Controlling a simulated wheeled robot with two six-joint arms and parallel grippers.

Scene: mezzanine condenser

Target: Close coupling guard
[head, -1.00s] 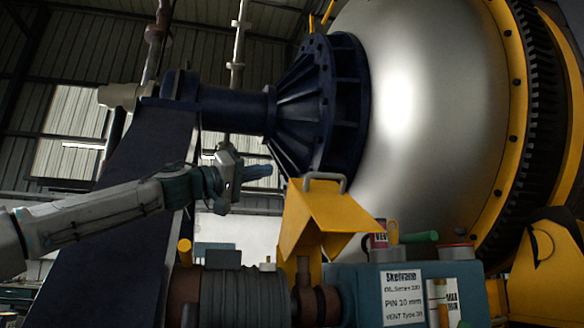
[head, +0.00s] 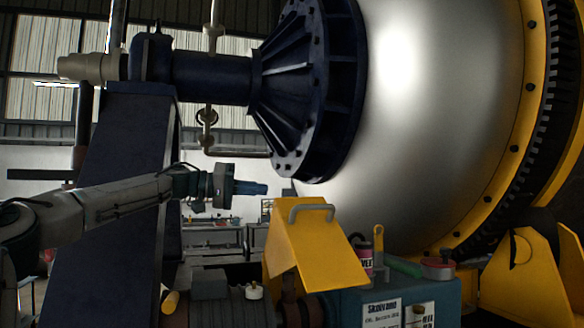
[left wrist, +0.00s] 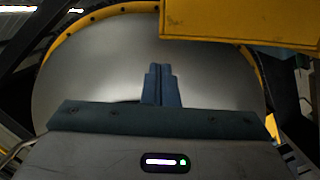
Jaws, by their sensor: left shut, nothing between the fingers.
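The coupling guard (head: 318,262) is a yellow sheet-metal cover with a grey bar handle (head: 312,210) on top. It stands tilted up in the head view, over the gap between the motor and the teal housing. Its yellow panel also shows at the top right of the left wrist view (left wrist: 240,25). My left gripper (head: 262,188) is shut and empty, its blue fingers pointing right, left of and a little above the handle in the picture, apart from it. Its fingers also show in the left wrist view (left wrist: 160,75). My right gripper is not in view.
A ribbed motor (head: 220,305) stands left of the guard. A dark blue pedestal (head: 115,200) stands behind my left arm. A large silver drum (head: 430,120) fills the right.

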